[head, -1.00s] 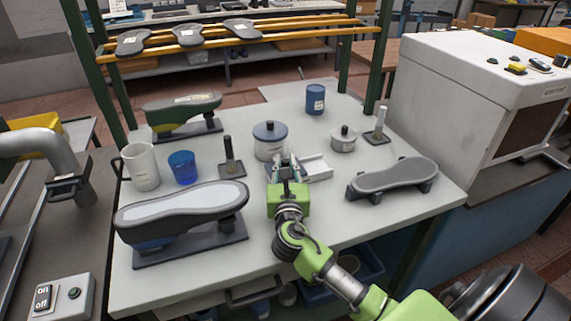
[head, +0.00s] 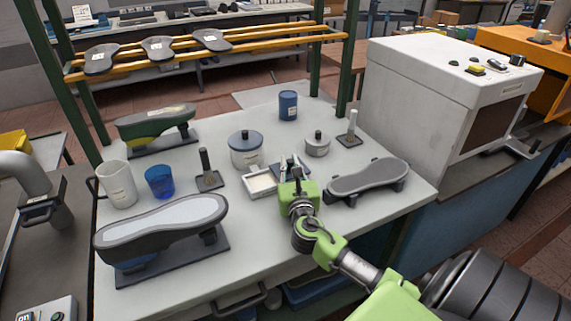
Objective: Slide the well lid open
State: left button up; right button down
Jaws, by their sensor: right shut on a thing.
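The well (head: 262,183) is a small white open-topped box near the middle of the table, with its pale inside showing. Its dark lid (head: 280,170) lies to the right of the opening, partly hidden by my gripper. My right gripper (head: 289,166) reaches in from the lower right and is shut on the lid, its fingers partly hidden by its own green body. My left gripper is not in view.
A lidded pot (head: 246,150) stands behind the well and a smaller pot (head: 317,145) to its right. A grey shoe form (head: 367,179) is right of my gripper. The table's front strip (head: 270,255) is clear.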

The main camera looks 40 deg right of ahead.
jog(key=c, duration=2)
grip_release()
jog(key=shift+d, duration=0.3)
jog(key=shift+s+a+f, duration=0.1)
jog(key=shift+s+a, duration=0.3)
jog(key=shift+s, duration=0.05)
jog(key=v, duration=1.1)
jog(key=shift+s, duration=0.1)
